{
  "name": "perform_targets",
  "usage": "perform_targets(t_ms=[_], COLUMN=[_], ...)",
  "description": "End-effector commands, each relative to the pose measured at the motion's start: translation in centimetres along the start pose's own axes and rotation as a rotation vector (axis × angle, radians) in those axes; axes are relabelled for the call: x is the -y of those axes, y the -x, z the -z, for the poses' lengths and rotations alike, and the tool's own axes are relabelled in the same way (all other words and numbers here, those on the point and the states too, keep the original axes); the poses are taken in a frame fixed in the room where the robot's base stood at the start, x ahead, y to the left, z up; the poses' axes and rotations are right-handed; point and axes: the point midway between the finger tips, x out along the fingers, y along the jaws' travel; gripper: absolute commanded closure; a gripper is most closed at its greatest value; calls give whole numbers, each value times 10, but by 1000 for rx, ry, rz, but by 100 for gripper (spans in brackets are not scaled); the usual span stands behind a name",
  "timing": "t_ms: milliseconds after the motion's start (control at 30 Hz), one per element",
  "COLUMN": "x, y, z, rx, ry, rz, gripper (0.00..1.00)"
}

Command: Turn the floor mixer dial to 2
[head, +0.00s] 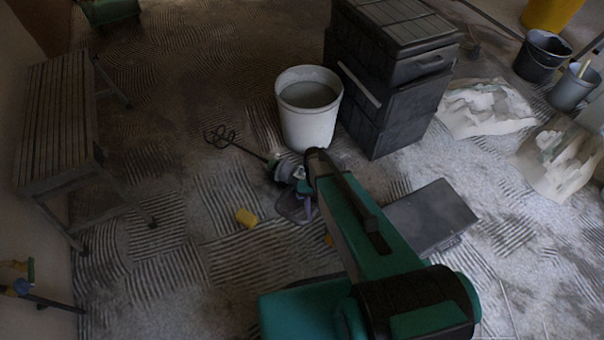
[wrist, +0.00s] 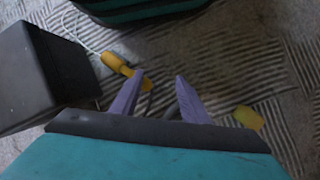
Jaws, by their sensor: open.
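The floor mixer (head: 281,171) lies on the ribbed floor in the head view, its shaft and whisk (head: 220,136) pointing up and left. Its body is partly hidden by my arm, and I cannot make out the dial or its setting. My gripper (head: 299,208) is over or beside the handle end of the mixer; I cannot tell if it touches. In the wrist view my gripper (wrist: 160,77) has two purple fingers, spread apart with nothing clearly between them. A thin dark part shows near the fingers, too dim to name.
A white bucket (head: 308,121) and stacked dark boxes (head: 402,118) stand behind the mixer. A grey case (head: 431,216) lies to the right. A yellow block (head: 246,217) lies left of my gripper. An orange-yellow piece (wrist: 114,62) lies near one finger. A slatted bench (head: 58,125) stands left.

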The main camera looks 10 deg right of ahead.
Motion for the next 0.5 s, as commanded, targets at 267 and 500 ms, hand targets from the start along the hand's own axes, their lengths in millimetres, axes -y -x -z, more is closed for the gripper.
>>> perform_targets(t_ms=[267, 500], x=[24, 41], y=[13, 34], z=[75, 126], rx=[-66, -121], ry=[-40, -64], rz=[23, 44], gripper=[58, 58])
